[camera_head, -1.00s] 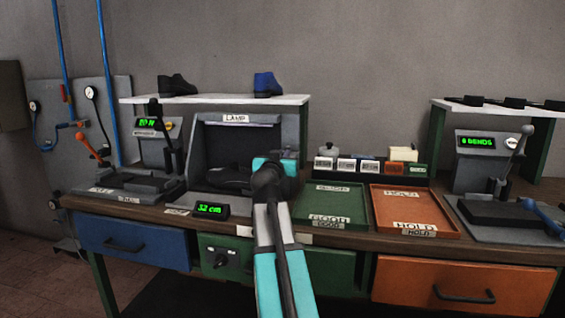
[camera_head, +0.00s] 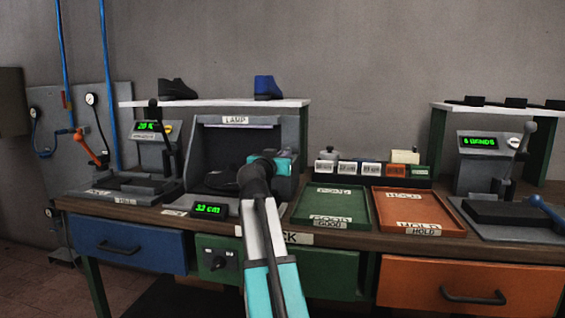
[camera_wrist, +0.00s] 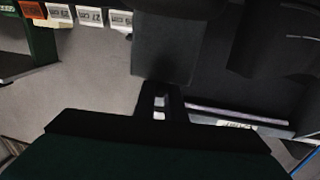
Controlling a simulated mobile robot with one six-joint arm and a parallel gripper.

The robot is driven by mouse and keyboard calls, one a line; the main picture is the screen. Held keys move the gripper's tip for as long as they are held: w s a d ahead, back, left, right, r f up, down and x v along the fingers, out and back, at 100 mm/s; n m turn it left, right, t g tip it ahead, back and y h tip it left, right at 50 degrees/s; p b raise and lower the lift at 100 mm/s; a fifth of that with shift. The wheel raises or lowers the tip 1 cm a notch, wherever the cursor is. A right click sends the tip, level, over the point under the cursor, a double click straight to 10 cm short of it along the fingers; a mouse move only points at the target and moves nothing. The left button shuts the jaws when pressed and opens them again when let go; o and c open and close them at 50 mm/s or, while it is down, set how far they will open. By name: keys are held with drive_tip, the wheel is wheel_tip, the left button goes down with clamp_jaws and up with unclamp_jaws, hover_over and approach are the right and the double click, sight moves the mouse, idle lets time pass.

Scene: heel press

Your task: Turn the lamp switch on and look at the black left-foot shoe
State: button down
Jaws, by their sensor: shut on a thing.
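The lamp booth (camera_head: 236,120) is a grey hood with a LAMP label and a pale strip under its top; its inside is dark. A black shoe (camera_head: 222,180) lies inside it, dim and partly behind my arm. Whether it is a left-foot shoe I cannot tell. My gripper is at the booth's right side, its fingers mostly hidden in the head view. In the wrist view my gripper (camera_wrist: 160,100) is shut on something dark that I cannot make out. A dark knob (camera_head: 217,262) sits on the green front below the booth; I cannot tell whether it is the lamp switch.
The green tray (camera_head: 300,212) and orange tray (camera_head: 452,205) look empty. Small labelled boxes (camera_head: 348,169) stand behind them. A black shoe (camera_head: 178,89) and a blue shoe (camera_head: 267,87) are on the shelf. Lever machines flank the bench.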

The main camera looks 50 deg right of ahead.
drive_tip(key=shift+f+m+g+h+b, duration=0.2)
drive_tip(key=shift+m+g+h+b, duration=0.5)
drive_tip(key=shift+m+g+b, duration=1.2)
drive_tip(key=shift+r+g+b, duration=0.1)
drive_tip(key=shift+g+b, duration=0.95)
drive_tip(key=shift+g, duration=0.05)
drive_tip(key=shift+s+m+g, duration=0.1)
drive_tip(key=shift+m+g, duration=0.5)
drive_tip(key=shift+g, duration=0.1)
drive_tip(key=c, duration=1.8)
unclamp_jaws()
drive_tip(key=shift+r, duration=0.1)
drive_tip(key=shift+a, duration=0.15)
drive_tip(key=shift+a, duration=0.2)
drive_tip(key=a+p, duration=0.3)
drive_tip(key=a, duration=1)
drive_tip(key=shift+s+a, duration=0.1)
